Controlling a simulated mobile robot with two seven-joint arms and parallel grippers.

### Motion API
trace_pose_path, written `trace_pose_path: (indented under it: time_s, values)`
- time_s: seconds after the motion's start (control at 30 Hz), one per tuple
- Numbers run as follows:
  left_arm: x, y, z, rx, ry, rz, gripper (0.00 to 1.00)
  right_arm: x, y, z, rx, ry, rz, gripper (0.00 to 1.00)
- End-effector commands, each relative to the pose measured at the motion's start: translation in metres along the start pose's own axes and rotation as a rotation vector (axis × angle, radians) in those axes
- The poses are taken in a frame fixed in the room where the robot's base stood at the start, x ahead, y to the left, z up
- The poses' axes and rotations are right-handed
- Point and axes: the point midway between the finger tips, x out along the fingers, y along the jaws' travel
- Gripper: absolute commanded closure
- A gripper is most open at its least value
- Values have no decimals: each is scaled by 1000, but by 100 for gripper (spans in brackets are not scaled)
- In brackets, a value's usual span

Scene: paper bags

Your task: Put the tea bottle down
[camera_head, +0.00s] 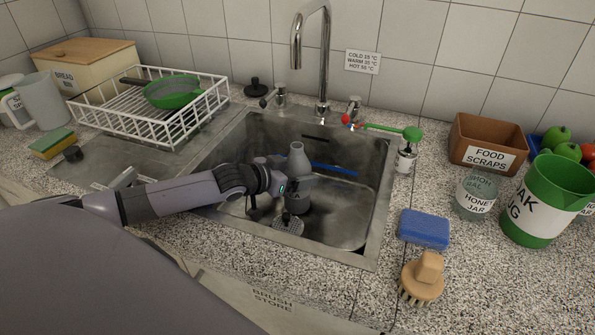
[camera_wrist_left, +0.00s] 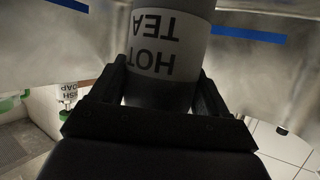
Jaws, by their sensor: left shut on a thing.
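The tea bottle (camera_head: 297,178) is a grey bottle with a narrower neck, upright inside the sink basin (camera_head: 345,205). In the left wrist view the bottle (camera_wrist_left: 165,45) fills the space between the fingers, and its white label reads "HOT TEA". My left gripper (camera_head: 283,187) reaches in from the left over the sink's front edge and is shut on the bottle. In the left wrist view its dark fingers (camera_wrist_left: 160,95) stand on both sides of the bottle. Whether the bottle's base touches the sink floor I cannot tell. My right gripper is not in view.
A blue strip (camera_head: 335,169) lies behind the bottle. The faucet (camera_head: 322,60) rises at the back. A white dish rack (camera_head: 150,105) stands left. A blue sponge (camera_head: 424,228), a brush (camera_head: 423,280), a glass jar (camera_head: 476,195) and a green-white jug (camera_head: 545,200) stand right.

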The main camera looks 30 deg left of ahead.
Motion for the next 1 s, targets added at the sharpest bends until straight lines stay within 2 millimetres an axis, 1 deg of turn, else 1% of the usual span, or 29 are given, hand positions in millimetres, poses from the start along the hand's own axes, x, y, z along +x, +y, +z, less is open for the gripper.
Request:
trace_pose_path:
  time_s: [0.03, 0.13, 0.17, 0.2, 0.23, 0.43, 0.57, 0.6, 0.67, 1.0]
  values:
    - [1, 1, 3, -1, -1, 1, 71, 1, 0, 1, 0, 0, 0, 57]
    - [1, 1, 3, -1, -2, 2, 71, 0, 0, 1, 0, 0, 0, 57]
    - [1, 1, 5, -2, -6, 2, 15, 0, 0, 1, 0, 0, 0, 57]
    - [1, 2, 6, -2, -6, 2, 2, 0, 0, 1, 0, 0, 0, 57]
    - [1, 2, 6, -2, -7, 2, 0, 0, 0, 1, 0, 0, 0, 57]
    - [1, 2, 7, -3, -9, 4, 0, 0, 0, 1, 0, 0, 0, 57]
    - [-2, 3, -2, -2, -8, 5, 0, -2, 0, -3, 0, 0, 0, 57]
    - [-5, 3, -8, -1, -7, 5, 0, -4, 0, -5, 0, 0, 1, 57]
    - [-10, 2, -3, -4, -12, 3, 0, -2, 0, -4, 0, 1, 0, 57]
    - [-51, 1, -6, -1, -8, 2, 0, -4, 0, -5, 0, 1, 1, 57]
